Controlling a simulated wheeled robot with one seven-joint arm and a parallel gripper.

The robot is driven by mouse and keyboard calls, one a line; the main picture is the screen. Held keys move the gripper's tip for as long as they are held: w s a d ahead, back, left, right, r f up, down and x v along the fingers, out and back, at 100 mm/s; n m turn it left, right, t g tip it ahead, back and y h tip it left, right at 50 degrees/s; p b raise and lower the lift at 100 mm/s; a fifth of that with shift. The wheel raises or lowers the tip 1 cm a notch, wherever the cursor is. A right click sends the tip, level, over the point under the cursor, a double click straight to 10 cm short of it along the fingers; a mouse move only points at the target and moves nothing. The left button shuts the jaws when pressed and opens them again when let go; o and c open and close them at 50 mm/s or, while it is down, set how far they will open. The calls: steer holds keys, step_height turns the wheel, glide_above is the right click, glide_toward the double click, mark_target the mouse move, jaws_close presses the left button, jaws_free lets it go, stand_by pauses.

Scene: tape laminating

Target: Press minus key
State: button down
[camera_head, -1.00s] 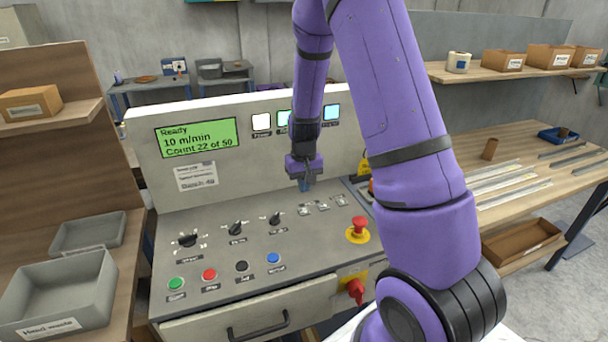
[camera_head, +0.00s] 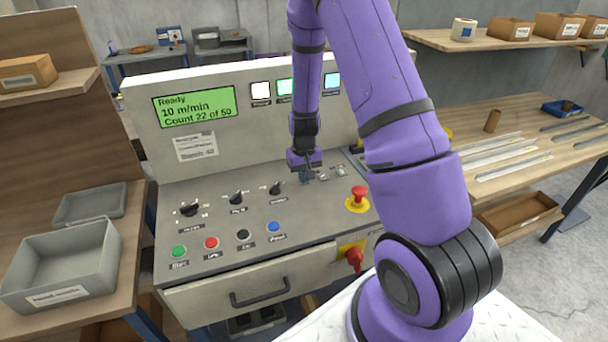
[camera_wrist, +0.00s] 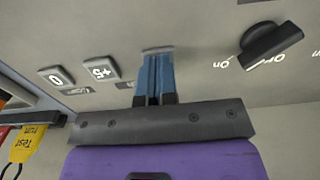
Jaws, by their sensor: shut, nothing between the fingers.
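My gripper (camera_head: 305,179) is shut and empty, pointing down at the sloped control panel (camera_head: 215,240). In the wrist view its blue fingers (camera_wrist: 154,78) stand together at the panel face. A thin grey edge of a key (camera_wrist: 157,50) shows at their tips. Its marking is hidden, so I cannot read it as the minus key, and I cannot tell whether the fingers touch it. In the head view the row is partly hidden behind my gripper.
A black rotary knob (camera_wrist: 270,45) stands right of the fingers in the wrist view. A red emergency button (camera_head: 359,195) is right of the keys in the head view. The green display (camera_head: 194,107) reads Ready, 10 m/min, Count 22 of 50.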

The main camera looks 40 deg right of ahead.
steer(key=shift+s+f, duration=0.1)
steer(key=shift+f, duration=0.55)
steer(key=shift+s+f, duration=0.2)
steer(key=shift+f, duration=0.05)
steer(key=shift+a, duration=0.1)
step_height(320, 180, up, 15)
steer(key=shift+w, duration=0.3)
